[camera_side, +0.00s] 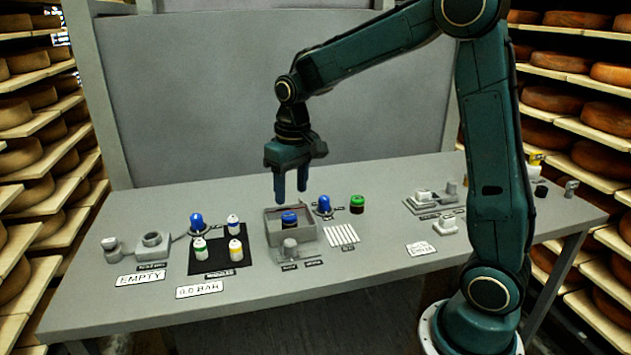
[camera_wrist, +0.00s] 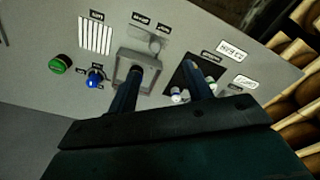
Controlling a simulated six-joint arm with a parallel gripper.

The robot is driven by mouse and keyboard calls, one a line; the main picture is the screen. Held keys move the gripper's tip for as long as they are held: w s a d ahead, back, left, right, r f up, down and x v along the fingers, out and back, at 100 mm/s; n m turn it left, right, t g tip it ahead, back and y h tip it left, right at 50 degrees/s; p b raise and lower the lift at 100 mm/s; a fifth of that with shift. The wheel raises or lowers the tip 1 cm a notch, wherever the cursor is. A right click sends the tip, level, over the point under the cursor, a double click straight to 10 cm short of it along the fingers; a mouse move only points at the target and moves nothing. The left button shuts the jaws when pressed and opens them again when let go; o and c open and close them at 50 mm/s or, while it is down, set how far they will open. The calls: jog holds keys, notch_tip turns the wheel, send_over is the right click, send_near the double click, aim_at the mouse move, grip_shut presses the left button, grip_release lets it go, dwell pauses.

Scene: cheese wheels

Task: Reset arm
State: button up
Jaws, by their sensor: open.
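My gripper (camera_side: 291,183) hangs above the table, fingers pointing down and apart, with nothing between them. In the wrist view, my gripper's two fingers (camera_wrist: 160,92) spread over the table. The grey box (camera_wrist: 150,61) shows there beside one finger, its inside partly hidden by that finger.
A black mat (camera_side: 218,266) with several white capped vials stands left of the box. Blue-topped pieces (camera_side: 196,221) (camera_side: 324,204) and a green-topped cylinder (camera_side: 357,203) stand nearby. White strips (camera_side: 342,236) lie right of the box. Grey fixtures (camera_side: 425,202) stand at the right.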

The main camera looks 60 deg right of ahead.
jog(key=s+a+r+n+t, duration=0.1)
jog(key=s+a+r+t, duration=0.1)
jog(key=s, duration=0.9)
jog(key=s+a+r+n+t, duration=0.1)
jog(key=s+a+r, duration=0.3)
jog(key=s, duration=0.7)
jog(key=shift+a+r+t, duration=0.25)
jog(key=shift+r+t, duration=0.3)
jog(key=shift+t, duration=0.35)
jog(key=shift+o, duration=0.2)
jog(key=shift+w, duration=0.1)
